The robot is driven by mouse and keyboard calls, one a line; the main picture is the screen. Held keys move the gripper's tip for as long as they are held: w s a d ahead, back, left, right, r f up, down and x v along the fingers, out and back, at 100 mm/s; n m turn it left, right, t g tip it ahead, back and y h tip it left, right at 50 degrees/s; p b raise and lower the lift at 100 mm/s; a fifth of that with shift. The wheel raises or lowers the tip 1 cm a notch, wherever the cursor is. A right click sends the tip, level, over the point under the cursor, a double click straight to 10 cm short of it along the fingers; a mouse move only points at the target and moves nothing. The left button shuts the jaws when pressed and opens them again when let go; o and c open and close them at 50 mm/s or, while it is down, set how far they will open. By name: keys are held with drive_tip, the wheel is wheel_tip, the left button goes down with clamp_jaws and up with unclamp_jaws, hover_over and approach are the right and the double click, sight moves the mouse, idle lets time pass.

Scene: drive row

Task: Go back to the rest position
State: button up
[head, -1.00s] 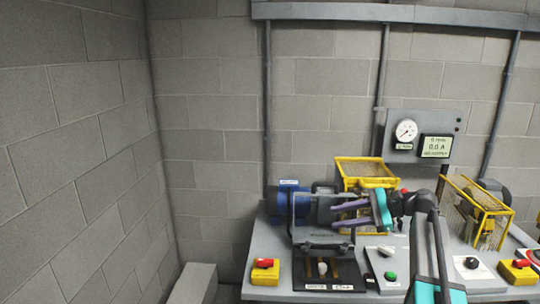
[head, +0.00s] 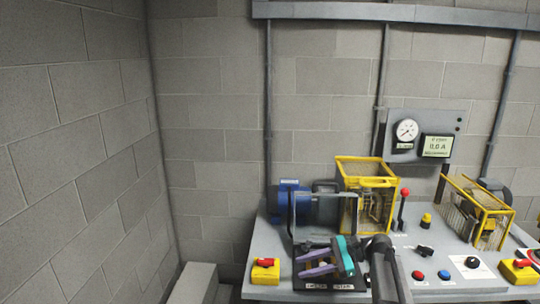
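My gripper (head: 302,264) has purple fingers and a teal body. Whether the fingers touch anything below cannot be told. My dark arm comes in from the bottom edge and hides part of the bench front. The rest position itself is not marked in the view.
Behind stand a blue motor (head: 290,199), a yellow cage (head: 366,170) and an upright red-knobbed lever (head: 404,194). A second yellow guard (head: 483,207) stands right. Red-handled yellow switches (head: 265,270) sit at the front. A gauge panel (head: 426,134) is above. Space over the bench is open.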

drive_tip(key=s+a+f+n+g+h, duration=0.1)
drive_tip(key=s+a+f+g+h, duration=0.25)
drive_tip(key=s+f, duration=1.05)
drive_tip(key=s+a+f+n+g+h, duration=0.15)
drive_tip(key=s+a+f, duration=0.25)
drive_tip(key=s+f, duration=1)
drive_tip(key=s+d+f+n+g+h, duration=0.1)
drive_tip(key=s+d+f+n+h, duration=0.25)
drive_tip(key=s+f, duration=0.45)
drive_tip(key=s+d+f+n+g+h, duration=0.1)
drive_tip(key=s+d+f+n+h, duration=0.25)
drive_tip(key=s+f, duration=0.45)
drive_tip(key=d+n, duration=0.1)
drive_tip(key=n, duration=0.1)
drive_tip(key=w+d+n+h, duration=0.1)
drive_tip(key=d+n, duration=0.1)
drive_tip(key=d+f+n, duration=0.1)
drive_tip(key=d+n, duration=0.1)
drive_tip(key=shift+w+d+t+h+b, duration=0.2)
drive_tip(key=shift+w+t+h+b, duration=0.1)
drive_tip(key=shift+t+h, duration=0.1)
